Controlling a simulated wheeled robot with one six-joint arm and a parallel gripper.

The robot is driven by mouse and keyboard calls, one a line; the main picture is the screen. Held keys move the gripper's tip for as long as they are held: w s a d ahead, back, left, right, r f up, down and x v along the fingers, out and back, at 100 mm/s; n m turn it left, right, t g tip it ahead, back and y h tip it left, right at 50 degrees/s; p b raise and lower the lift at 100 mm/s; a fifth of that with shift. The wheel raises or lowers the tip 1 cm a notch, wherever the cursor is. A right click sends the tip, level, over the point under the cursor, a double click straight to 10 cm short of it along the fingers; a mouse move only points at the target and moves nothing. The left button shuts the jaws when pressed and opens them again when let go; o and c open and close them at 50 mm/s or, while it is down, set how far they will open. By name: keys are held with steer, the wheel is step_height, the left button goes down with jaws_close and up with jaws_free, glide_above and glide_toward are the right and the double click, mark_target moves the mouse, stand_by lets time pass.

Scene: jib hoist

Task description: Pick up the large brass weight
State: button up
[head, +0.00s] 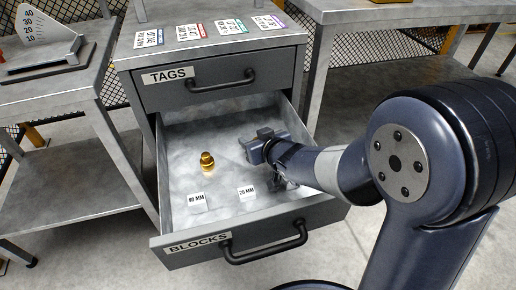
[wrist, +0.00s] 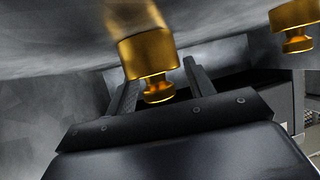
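A brass weight (head: 207,161) with a knob on top stands upright in the open lower drawer in the head view. My gripper (head: 246,150) is low inside the drawer, to the right of it, pointing left and apart from it. In the wrist view two brass weights show, knobs pointing down in the picture. One weight (wrist: 147,53) is large in view, in line with the gap between the fingers of my gripper (wrist: 160,72). A second weight (wrist: 298,40) is at the far right edge. The fingers stand apart, with no clear grip on anything. Only one weight shows in the head view; my gripper may hide the other.
The drawer (head: 181,258) has a BLOCKS label, raised walls and a front handle. White cards (head: 197,201) and (head: 246,193) lie on its floor. The TAGS drawer (head: 215,80) above is shut. Grey tables (head: 60,84) stand on both sides.

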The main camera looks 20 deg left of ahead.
jaws_close()
stand_by(0.3)
steer(key=shift+r, duration=0.1)
